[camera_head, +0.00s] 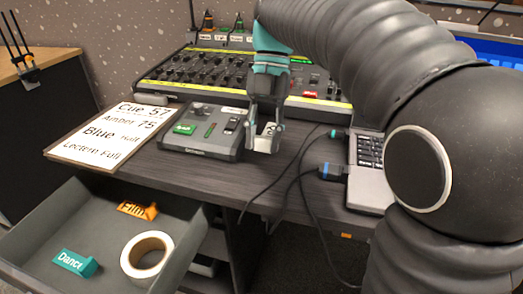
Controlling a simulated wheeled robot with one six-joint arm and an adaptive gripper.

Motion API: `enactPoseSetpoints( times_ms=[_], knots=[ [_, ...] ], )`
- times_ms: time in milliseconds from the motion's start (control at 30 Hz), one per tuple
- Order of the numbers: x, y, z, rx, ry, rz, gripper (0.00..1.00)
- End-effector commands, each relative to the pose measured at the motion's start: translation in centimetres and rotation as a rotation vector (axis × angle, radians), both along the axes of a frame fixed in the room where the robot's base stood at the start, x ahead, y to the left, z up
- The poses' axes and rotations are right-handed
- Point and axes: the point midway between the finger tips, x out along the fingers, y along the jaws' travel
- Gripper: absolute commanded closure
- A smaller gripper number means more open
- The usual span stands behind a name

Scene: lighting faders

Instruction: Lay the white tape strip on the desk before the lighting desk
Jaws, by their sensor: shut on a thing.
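My gripper (264,140) points down over the dark desk (285,170), just right of the small grey fader box (212,130). It is shut on a small white piece (270,130) with a dark mark, which looks like the white tape strip. The fingers hide part of it, and I cannot tell whether it touches the desk top. The large console (200,72) with yellow edges and many knobs stands behind. I cannot tell for sure which of the two is the lighting desk.
A cue sheet (110,138) lies at the left. An open drawer (95,235) below holds a tape roll (147,257), a teal label (75,262) and an orange label (137,209). Black cables (300,185) and a laptop (368,160) are at the right.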

Motion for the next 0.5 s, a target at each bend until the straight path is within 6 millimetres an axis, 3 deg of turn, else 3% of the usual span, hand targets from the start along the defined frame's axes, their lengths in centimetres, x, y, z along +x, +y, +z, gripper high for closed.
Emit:
enactPoseSetpoints(
  times_ms=[367, 500],
  knots=[
    [0.1, 0.0, -3.8, 0.000, 0.002, 0.000, 0.77],
    [0.1, 0.0, -4.1, 0.000, 0.000, 0.001, 0.77]
  ],
)
